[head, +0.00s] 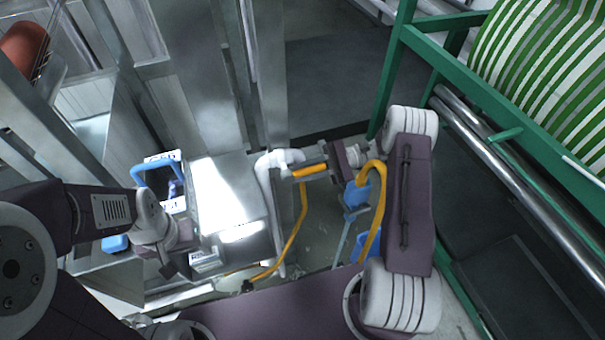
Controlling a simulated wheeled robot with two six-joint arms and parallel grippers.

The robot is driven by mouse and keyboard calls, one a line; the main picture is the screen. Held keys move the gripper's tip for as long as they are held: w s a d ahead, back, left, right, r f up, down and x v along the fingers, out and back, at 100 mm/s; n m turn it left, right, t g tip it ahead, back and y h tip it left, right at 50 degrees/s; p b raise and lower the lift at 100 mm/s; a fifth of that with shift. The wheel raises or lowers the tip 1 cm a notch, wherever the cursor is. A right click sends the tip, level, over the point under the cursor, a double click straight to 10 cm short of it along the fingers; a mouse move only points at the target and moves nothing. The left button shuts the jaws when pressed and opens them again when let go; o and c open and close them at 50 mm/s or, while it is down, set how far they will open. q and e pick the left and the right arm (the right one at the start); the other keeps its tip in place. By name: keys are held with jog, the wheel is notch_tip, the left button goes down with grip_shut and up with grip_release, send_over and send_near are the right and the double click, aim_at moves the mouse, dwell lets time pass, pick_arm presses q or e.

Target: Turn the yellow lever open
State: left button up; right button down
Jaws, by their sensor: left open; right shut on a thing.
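The yellow lever (309,171) sits beside a white pipe elbow (275,160) near the middle of the head view. My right gripper (325,162) reaches in from the right and is shut on the lever's right end. Its fingers partly hide that end. The lever lies nearly level in the picture, pointing right from the pipe. My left gripper (182,256) is open at the lower left, beside a small grey labelled block (206,260). It looks empty and is well apart from the lever.
A shiny metal box (222,190) stands left of the pipe. A blue handle (157,170) is left of it. A yellow hose (291,240) hangs below the lever. A green frame (397,60) with rollers and green-white webbing (540,65) bounds the right side.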

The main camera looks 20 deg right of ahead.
jog(key=shift+r, duration=0.1)
dwell(0.3)
jog(key=c, duration=1.6)
grip_release()
jog(key=shift+o, duration=0.2)
jog(key=d, duration=0.9)
jog(key=shift+w, duration=0.25)
jog(key=shift+d, duration=0.1)
